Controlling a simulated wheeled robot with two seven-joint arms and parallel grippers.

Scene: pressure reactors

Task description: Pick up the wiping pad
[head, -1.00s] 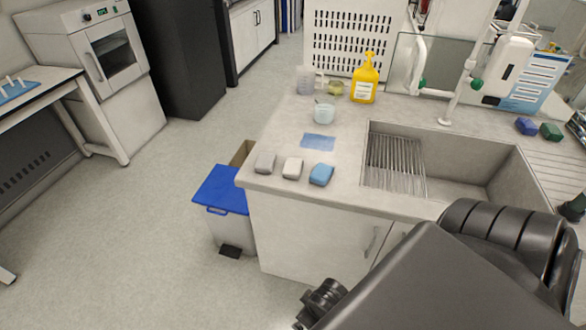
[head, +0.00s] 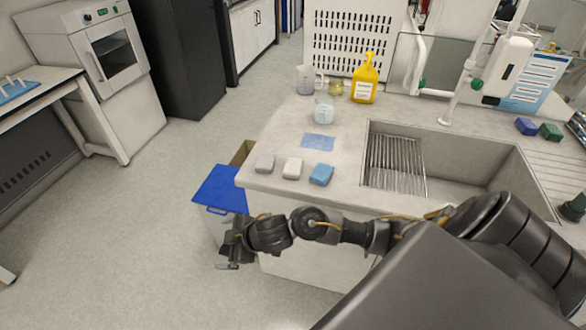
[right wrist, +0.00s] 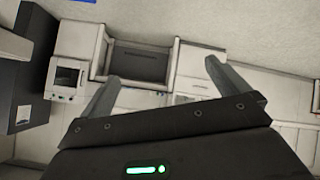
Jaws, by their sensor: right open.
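Three small pads lie in a row at the front left corner of the counter in the head view: a grey pad (head: 265,163), a white pad (head: 292,168) and a blue pad (head: 321,174). A flat blue cloth (head: 318,142) lies behind them. Which one is the wiping pad I cannot tell. My right gripper (head: 229,258) hangs in front of the counter, lower left of the pads and apart from them. In the right wrist view its two fingers (right wrist: 160,75) are spread with nothing between them. My left gripper is not in view.
A beaker (head: 324,112), a jug (head: 305,80) and a yellow bottle (head: 364,80) stand behind the cloth. The sink (head: 480,165) is to the right. A blue-lidded bin (head: 220,187) stands by the counter's left end. The floor (head: 110,240) at left is clear.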

